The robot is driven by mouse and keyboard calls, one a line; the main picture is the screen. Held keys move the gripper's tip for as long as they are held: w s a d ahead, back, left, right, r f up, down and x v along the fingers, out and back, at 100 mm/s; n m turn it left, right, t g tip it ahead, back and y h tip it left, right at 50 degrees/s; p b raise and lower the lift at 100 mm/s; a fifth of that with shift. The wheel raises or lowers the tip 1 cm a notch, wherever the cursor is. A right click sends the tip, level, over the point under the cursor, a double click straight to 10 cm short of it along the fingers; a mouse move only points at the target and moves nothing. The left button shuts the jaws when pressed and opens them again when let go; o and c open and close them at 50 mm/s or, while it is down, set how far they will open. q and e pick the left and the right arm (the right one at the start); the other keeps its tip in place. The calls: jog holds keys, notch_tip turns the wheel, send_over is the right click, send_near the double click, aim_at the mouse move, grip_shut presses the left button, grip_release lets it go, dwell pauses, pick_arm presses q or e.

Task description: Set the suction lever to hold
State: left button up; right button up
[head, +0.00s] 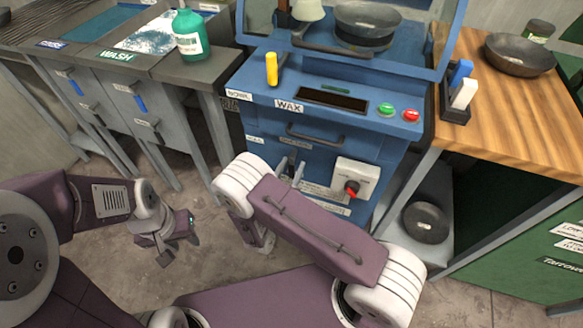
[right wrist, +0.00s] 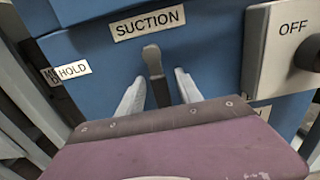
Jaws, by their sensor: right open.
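The suction lever (right wrist: 153,62) is a grey-brown handle on the blue machine front, just below the SUCTION label (right wrist: 148,22). It stands nearly upright, its top leaning slightly left. The HOLD label (right wrist: 74,70) is to its left. My right gripper (right wrist: 157,84) is open, with one pale finger on each side of the lever; I cannot tell whether either touches it. In the head view, my right gripper (head: 291,168) is at the machine front, partly hidden by my arm. My left gripper (head: 178,249) hangs empty above the floor, its fingers apart.
A grey OFF switch box (right wrist: 285,50) is close right of my right gripper; its red knob (head: 351,188) shows in the head view. A drawer handle (head: 316,134) is above. A wooden table (head: 500,110) stands right, a wash bench (head: 160,64) left.

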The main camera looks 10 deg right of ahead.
grip_shut()
dwell(1.3)
